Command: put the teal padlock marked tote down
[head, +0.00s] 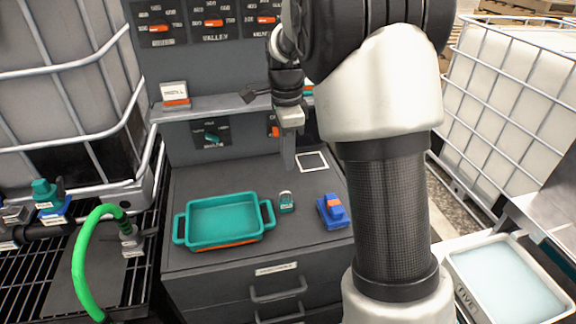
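A small teal padlock (286,205) with a pale shackle stands on the dark grey cabinet top, between a teal tray and a blue object. The print on it is too small to read. My gripper (288,168) points down above and behind the padlock in the picture, with a visible gap between its tip and the shackle. The fingers are seen edge-on, so their opening is hidden. Nothing shows held at the tip.
The teal tray (222,219) with side handles sits left of the padlock. A blue object (332,211) with an orange part is to its right. A white square outline (312,162) marks the cabinet top behind. A shelf (222,107) and panel with orange-handled valves rise at the back.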

